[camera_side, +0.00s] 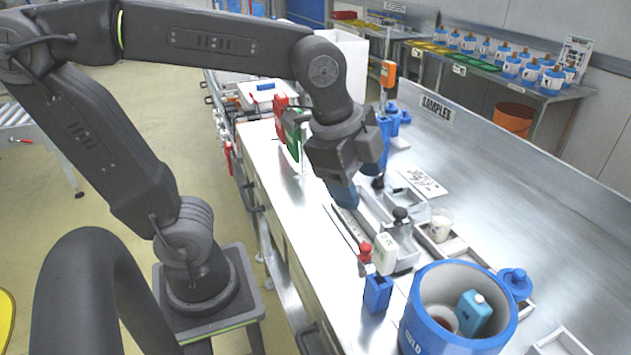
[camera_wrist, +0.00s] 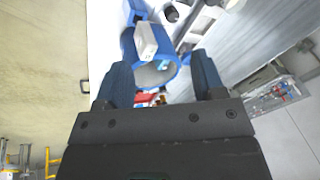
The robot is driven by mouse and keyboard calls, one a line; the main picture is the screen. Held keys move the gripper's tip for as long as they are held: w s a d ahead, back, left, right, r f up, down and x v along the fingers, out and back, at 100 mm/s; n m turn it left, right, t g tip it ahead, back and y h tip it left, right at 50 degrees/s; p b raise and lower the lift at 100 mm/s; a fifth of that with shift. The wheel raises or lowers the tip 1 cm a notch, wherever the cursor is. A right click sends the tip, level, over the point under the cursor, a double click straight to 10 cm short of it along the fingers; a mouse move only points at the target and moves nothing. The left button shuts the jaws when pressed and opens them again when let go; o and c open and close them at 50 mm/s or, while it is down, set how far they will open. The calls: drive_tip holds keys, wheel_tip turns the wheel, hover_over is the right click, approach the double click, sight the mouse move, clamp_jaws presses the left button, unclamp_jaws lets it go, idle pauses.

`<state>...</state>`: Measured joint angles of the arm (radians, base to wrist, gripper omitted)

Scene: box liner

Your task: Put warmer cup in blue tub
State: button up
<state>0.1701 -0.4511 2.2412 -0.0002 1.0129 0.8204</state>
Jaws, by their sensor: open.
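The blue tub (camera_side: 411,318) stands at the near end of the bench in the side view, open at the top. A teal bottle (camera_side: 473,312) and a round, reddish-brown-topped item (camera_side: 442,318) are inside it. A small whitish cup (camera_side: 440,226) stands in a tray behind the tub; I cannot tell whether it is the warmer cup. My gripper (camera_side: 343,196) points down over the bench, left of and behind the tub. In the wrist view, its blue fingers (camera_wrist: 164,84) are wide apart with nothing gripped between them. A blue round container (camera_wrist: 128,46) shows beyond them.
The bench right of the trays is mostly bare.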

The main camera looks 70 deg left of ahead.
drive_tip(key=s+a+f+n+t, duration=0.1)
drive_tip(key=s+a+n, duration=0.3)
drive_tip(key=n, duration=0.7)
drive_tip(key=shift+s+a+f+t+y, duration=0.2)
drive_tip(key=shift+s+f+t+y, duration=0.15)
drive_tip(key=shift+f, duration=0.35)
drive_tip(key=shift+w, duration=0.1)
